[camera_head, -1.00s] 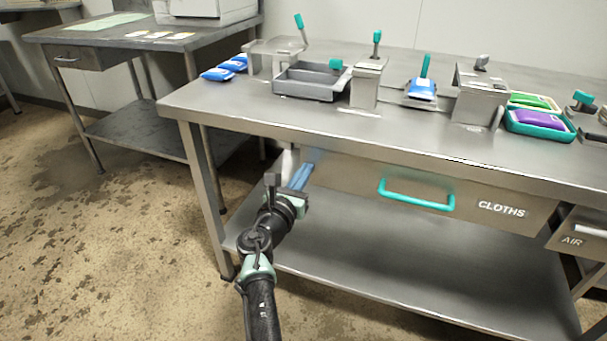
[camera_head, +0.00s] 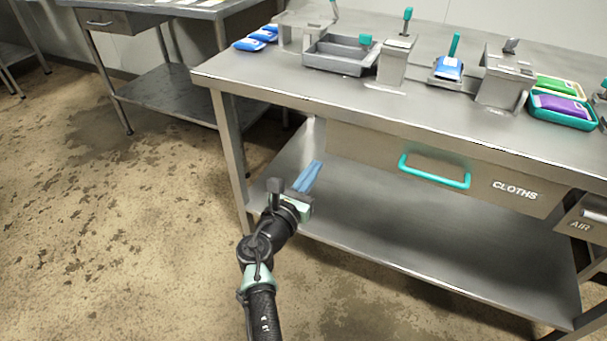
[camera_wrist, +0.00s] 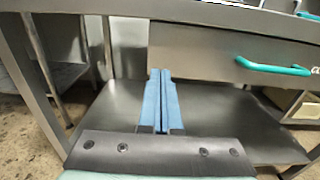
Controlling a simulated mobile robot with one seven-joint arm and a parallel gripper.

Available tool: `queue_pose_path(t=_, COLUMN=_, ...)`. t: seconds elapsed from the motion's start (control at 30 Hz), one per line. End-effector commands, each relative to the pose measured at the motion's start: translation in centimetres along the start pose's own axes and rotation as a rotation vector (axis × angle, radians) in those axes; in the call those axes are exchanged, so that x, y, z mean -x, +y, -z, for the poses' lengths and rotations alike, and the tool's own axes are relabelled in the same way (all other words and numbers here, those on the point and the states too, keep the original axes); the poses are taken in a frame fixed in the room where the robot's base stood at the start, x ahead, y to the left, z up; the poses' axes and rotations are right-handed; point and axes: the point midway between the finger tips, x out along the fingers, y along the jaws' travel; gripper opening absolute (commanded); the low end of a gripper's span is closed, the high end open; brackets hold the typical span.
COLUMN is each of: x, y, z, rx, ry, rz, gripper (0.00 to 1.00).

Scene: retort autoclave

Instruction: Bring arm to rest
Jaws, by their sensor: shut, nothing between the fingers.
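My gripper (camera_head: 309,177) shows in the head view in front of the steel bench, below its top and left of the drawer handle. Its two blue fingers lie together with nothing between them. The wrist view shows the same closed fingers (camera_wrist: 161,100) pointing at the bench, with the lower shelf behind them. My arm reaches up from the bottom of the head view, bent at the wrist, and appears clear of the bench.
The bench (camera_head: 300,98) carries a grey tray (camera_head: 338,63), blue pouches (camera_head: 256,40) and a teal tray with a purple pouch (camera_head: 562,118). The CLOTHS drawer (camera_head: 440,175) has a teal handle (camera_head: 434,171) and is shut. A lower shelf (camera_head: 420,240) lies beneath. Open floor (camera_head: 110,220) is at left.

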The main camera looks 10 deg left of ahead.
Motion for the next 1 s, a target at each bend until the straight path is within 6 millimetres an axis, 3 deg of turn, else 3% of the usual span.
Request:
queue_pose_path(t=0.1, x=2.0, y=0.0, z=-0.2, rx=0.0, ry=0.002, rz=-0.001, gripper=0.0)
queue_pose_path(t=0.3, x=3.8, y=0.1, z=0.0, rx=0.0, ry=0.001, rz=-0.001, gripper=0.0)
queue_pose_path(t=0.53, x=4.0, y=0.0, z=-0.1, rx=-0.01, ry=-0.001, rz=0.0, gripper=0.0)
queue_pose_path(t=0.63, x=3.5, y=-0.3, z=-2.1, rx=-0.143, ry=-0.01, rz=0.007, gripper=0.0)
queue_pose_path(t=0.77, x=2.3, y=-1.4, z=-8.6, rx=-0.58, ry=-0.041, rz=0.003, gripper=0.0)
queue_pose_path(t=0.87, x=2.1, y=-2.9, z=-15.7, rx=-1.049, ry=-0.074, rz=-0.046, gripper=0.0)
queue_pose_path(t=1.0, x=3.7, y=-5.1, z=-26.0, rx=-1.689, ry=-0.097, rz=-0.207, gripper=0.0)
